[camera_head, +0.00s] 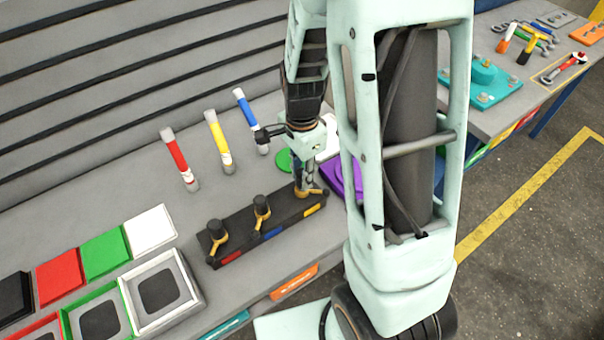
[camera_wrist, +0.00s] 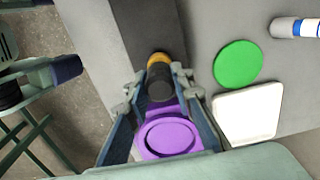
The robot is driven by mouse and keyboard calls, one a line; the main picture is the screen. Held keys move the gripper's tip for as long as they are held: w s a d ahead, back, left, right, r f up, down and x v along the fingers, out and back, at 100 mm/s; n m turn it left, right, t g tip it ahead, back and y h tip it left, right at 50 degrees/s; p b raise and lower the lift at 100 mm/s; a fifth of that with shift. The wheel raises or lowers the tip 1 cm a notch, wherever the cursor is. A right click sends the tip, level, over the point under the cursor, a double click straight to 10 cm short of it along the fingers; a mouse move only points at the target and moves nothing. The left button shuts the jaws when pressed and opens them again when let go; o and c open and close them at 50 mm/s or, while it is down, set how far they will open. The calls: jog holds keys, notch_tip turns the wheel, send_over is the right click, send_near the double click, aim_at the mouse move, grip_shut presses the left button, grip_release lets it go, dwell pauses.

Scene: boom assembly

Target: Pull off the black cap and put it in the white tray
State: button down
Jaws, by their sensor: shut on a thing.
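A long black rack (camera_head: 283,221) stands on the bench with several upright posts held by gold clamps. Black caps top the left post (camera_head: 217,229) and the middle post (camera_head: 261,203). My gripper (camera_head: 306,172) is at the right post, by the yellow mark. In the wrist view my gripper (camera_wrist: 159,98) has its fingers on both sides of a black cap (camera_wrist: 160,84), shut on it, with a gold ring (camera_wrist: 158,59) just beyond. In the head view the fingers mostly hide this cap. The white tray (camera_head: 186,279) is at the front left with a dark pad inside.
Red, green and white flat squares lie behind the trays. Red, yellow and blue tubes (camera_head: 219,140) stand behind the rack. A purple piece (camera_wrist: 170,140), a green disc (camera_wrist: 238,63) and a white square (camera_wrist: 246,115) lie near my gripper. Bare bench separates rack and tray.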

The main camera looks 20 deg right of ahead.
jog(key=shift+r+p, duration=1.25)
jog(key=shift+r, duration=0.45)
jog(key=shift+d, duration=0.1)
